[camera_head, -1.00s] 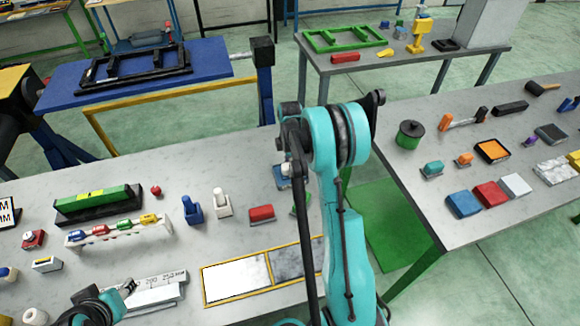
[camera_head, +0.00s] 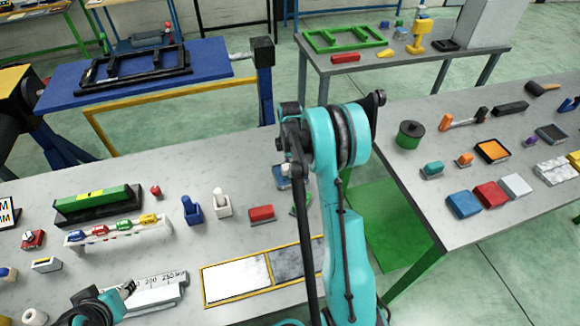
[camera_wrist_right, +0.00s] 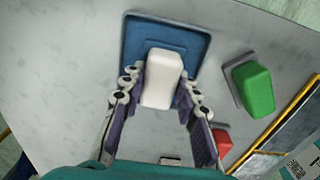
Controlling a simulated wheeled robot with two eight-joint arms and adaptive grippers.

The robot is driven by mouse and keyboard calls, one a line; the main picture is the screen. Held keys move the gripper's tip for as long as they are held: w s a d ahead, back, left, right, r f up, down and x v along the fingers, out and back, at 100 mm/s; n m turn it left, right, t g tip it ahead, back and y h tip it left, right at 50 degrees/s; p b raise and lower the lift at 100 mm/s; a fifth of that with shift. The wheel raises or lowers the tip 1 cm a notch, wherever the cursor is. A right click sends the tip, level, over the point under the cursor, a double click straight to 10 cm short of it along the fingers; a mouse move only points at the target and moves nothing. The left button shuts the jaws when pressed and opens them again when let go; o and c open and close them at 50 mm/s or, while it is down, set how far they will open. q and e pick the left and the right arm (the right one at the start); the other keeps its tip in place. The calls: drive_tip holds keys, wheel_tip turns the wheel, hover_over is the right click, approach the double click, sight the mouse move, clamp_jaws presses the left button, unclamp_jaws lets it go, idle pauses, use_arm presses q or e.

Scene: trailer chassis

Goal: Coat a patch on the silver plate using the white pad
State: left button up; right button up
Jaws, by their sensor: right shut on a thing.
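In the right wrist view the white pad (camera_wrist_right: 163,80) is a white block over a blue square base (camera_wrist_right: 135,45); I cannot tell if the two are joined. My right gripper (camera_wrist_right: 160,90) is shut on the white pad, one finger on each side. In the head view my right arm hides that gripper; part of the white and blue piece (camera_head: 284,171) shows beside the arm. The silver plate (camera_head: 289,263) is the grey half of a yellow-framed panel, partly hidden by my arm. My left gripper (camera_head: 112,302) is at the bottom left; its jaws are unclear.
A bright white plate (camera_head: 237,279) fills the panel's left half. A green block (camera_wrist_right: 255,88) and a red block (camera_wrist_right: 222,141) stand near the held pad. A blue piece (camera_head: 191,210), a white piece (camera_head: 222,203) and a ruler block (camera_head: 155,288) stand on the same table.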

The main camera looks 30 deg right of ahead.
drive_tip(key=shift+r+p, duration=1.9)
drive_tip(key=shift+r, duration=1.6)
drive_tip(key=shift+f, duration=0.1)
